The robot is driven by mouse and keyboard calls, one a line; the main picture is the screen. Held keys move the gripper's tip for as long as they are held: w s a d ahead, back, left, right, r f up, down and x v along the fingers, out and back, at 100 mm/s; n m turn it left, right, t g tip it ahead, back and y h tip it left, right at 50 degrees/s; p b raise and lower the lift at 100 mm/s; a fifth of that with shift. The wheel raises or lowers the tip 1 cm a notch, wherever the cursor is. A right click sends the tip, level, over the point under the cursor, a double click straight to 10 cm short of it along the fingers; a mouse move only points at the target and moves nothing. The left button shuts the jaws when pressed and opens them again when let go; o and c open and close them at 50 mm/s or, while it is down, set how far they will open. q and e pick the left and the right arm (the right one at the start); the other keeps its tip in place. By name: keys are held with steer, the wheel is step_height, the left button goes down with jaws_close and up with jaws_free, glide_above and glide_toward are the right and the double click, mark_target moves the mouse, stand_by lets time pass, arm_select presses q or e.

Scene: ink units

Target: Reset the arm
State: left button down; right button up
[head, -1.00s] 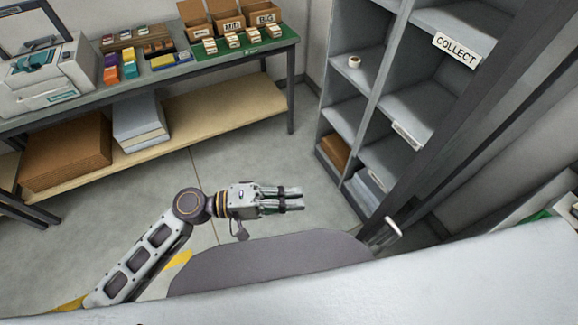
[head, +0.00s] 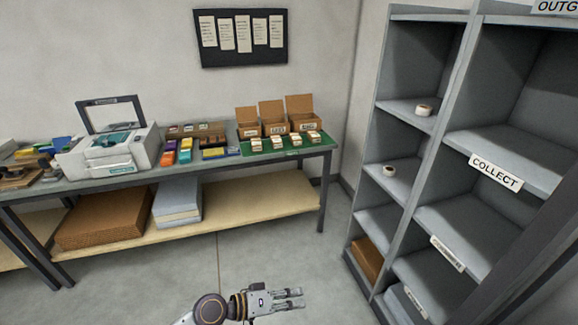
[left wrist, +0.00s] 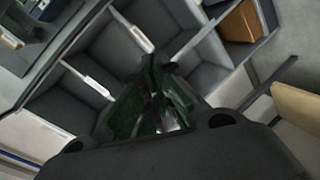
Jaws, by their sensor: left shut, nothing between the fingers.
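My left gripper (head: 292,299) is at the bottom middle of the head view, over the bare floor in front of the bench. Its fingers point right and are shut with nothing held. The left wrist view shows the fingers (left wrist: 160,98) close up, with shelf compartments beyond them. My right gripper is not in view.
A bench (head: 225,165) stands at the back with a printer (head: 110,150), a green mat (head: 318,151), ink boxes and open cartons (head: 272,117). A grey shelf unit (head: 450,140) with a COLLECT label (head: 496,172) and tape rolls (head: 424,110) stands right. Floor between is clear.

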arm_select(q)
steer(key=w+a+f+t+y, duration=0.2)
steer(key=w+a+f+y, duration=0.25)
steer(key=a+f, duration=0.55)
steer(key=w+a+f+t+y, duration=0.1)
steer(key=w+a+f+y, duration=0.2)
steer(key=w+a+f, duration=0.5)
steer(key=s+a+f+m+y, duration=0.1)
steer(key=s+a+f+y, duration=0.25)
steer(key=a+f, duration=0.55)
steer(key=s+a+f+m+y, duration=0.1)
steer(key=s+a+f+y, duration=0.1)
steer(key=s+a+f, duration=0.5)
steer(key=s+a+f+g+y, duration=0.1)
steer(key=s+a+f+g, duration=0.15)
steer(key=s+f, duration=0.6)
steer(key=s+a+f+g+y, duration=0.1)
steer(key=s+a+f, duration=0.2)
steer(key=s+f, duration=0.55)
steer(key=s+d+f+g, duration=0.1)
steer(key=s+d+f, duration=0.1)
steer(key=s+d, duration=0.3)
steer(key=s+d+f+g+h, duration=0.1)
steer(key=s+d, duration=0.5)
steer(key=s, duration=0.8)
steer(key=shift+s+f+n+g, duration=0.35)
steer(key=shift+f+g, duration=0.2)
steer(key=shift+f, duration=0.3)
